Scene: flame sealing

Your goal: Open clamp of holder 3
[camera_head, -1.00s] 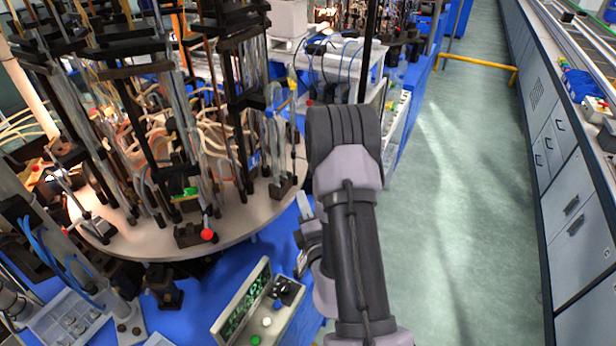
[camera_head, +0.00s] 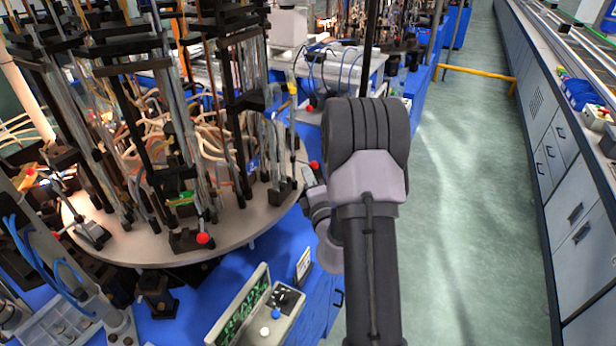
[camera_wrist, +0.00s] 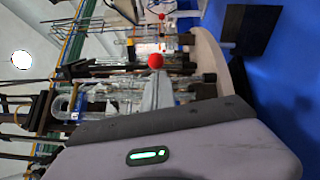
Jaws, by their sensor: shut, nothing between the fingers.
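The round holder table (camera_head: 235,232) carries several upright stands with glass tubes. A red-knobbed clamp (camera_head: 203,239) stands at its front rim, and another red knob (camera_head: 314,165) shows at its right edge beside my wrist. No holder number is readable, so I cannot tell which is holder 3. In the wrist view a red knob (camera_wrist: 155,61) lies just beyond the grey tip of my gripper (camera_wrist: 157,84), overlapping it in the picture; contact is unclear. A second red knob (camera_wrist: 162,16) is farther off. My gripper is shut and empty. In the head view my arm mostly hides it.
A control box with a green display (camera_head: 244,312) stands below the table's front edge, with a small sign (camera_head: 303,264) beside it. The blue base (camera_head: 190,325) lies underneath. The floor (camera_head: 470,200) on the right is clear, up to grey cabinets (camera_head: 575,190).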

